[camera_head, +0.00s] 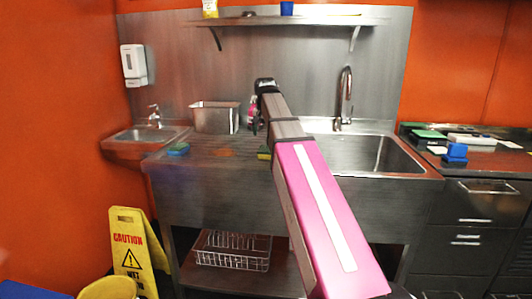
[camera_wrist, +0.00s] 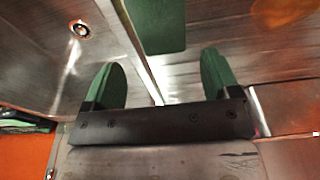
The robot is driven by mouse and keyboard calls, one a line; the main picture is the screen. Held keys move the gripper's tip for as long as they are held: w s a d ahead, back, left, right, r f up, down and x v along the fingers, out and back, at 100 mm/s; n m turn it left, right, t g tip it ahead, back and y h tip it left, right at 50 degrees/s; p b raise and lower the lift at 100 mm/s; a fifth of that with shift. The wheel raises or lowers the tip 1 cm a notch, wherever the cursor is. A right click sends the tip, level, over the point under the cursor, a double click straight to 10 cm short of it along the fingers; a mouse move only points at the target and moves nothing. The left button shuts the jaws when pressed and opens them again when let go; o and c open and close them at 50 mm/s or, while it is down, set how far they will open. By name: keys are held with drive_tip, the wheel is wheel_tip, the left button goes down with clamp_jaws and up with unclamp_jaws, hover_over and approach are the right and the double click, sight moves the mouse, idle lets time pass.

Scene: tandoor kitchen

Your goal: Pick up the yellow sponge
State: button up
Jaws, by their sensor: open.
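In the head view, a small sponge (camera_head: 264,155), yellow below with a dark green top, lies on the steel drainboard beside the sink basin, partly hidden by my arm. In the wrist view, a flat green surface (camera_wrist: 155,24), which looks like its top, shows at the upper middle, beyond the fingertips and in line with the gap between them. My gripper (camera_wrist: 162,64) is open, with green-padded fingers and nothing between them. In the head view, my arm hides much of the gripper end.
A blue-green sponge (camera_head: 178,149) and a steel container (camera_head: 214,118) stand on the drainboard to the left. The sink basin (camera_head: 372,155) and tall faucet (camera_head: 345,95) are to the right. A shelf (camera_head: 260,20) hangs above. A yellow wet-floor sign (camera_head: 133,250) stands at lower left.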

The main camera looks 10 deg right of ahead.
sight(266, 149)
drive_tip(key=f, duration=0.6)
drive_tip(key=w+f, duration=0.1)
drive_tip(key=f, duration=0.1)
drive_tip(key=shift+d+f, duration=0.1)
drive_tip(key=shift+f, duration=0.3)
drive_tip(key=shift+c, duration=0.3)
drive_tip(key=c, duration=0.6)
